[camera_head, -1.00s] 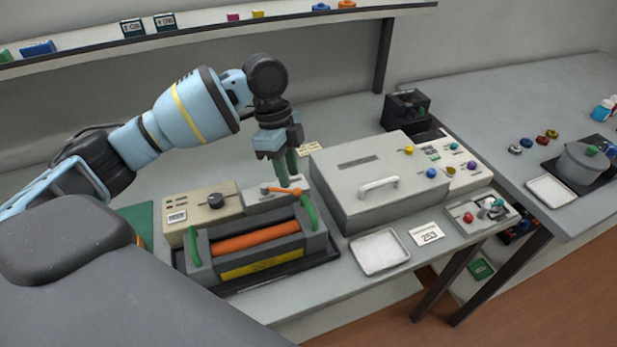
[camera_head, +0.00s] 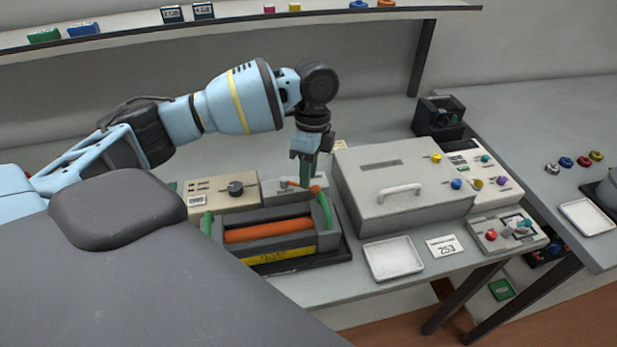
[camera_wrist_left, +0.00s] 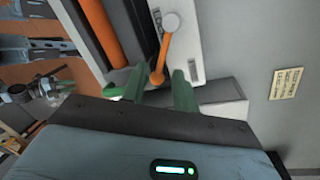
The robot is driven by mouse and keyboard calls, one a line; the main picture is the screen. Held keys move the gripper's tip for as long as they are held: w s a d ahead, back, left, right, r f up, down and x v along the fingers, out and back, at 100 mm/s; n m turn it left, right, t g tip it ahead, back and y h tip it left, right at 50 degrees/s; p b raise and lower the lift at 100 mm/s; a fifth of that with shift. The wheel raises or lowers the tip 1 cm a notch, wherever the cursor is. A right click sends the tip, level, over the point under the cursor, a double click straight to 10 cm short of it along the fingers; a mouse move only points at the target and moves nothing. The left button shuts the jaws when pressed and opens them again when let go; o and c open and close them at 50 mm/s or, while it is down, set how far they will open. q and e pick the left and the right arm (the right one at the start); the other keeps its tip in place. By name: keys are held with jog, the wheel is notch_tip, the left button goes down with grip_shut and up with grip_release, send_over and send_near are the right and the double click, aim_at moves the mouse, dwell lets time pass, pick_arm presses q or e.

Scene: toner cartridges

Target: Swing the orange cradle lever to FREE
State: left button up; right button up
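The orange cradle lever (camera_head: 315,188) sits on a light grey block (camera_head: 272,190) behind the dark cradle (camera_head: 330,240), which holds an orange roller (camera_head: 268,230). In the left wrist view the lever (camera_wrist_left: 163,55) runs from a pale round cap to an orange knob, with a partly covered label starting "LO" beside the cap. My left gripper (camera_head: 307,182) points down at the lever. Its green fingers (camera_wrist_left: 159,88) are apart, one on each side of the knob, with small gaps seeming to show. The FREE marking is not readable.
A beige box with a dark knob (camera_head: 235,188) stands left of the lever block. A large grey box with a handle (camera_head: 400,191) stands close on the right. A shelf (camera_head: 240,22) runs above.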

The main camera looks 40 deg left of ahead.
pick_arm(q)
jog(key=shift+s+f, duration=0.2)
jog(key=shift+f, duration=0.8)
grip_shut()
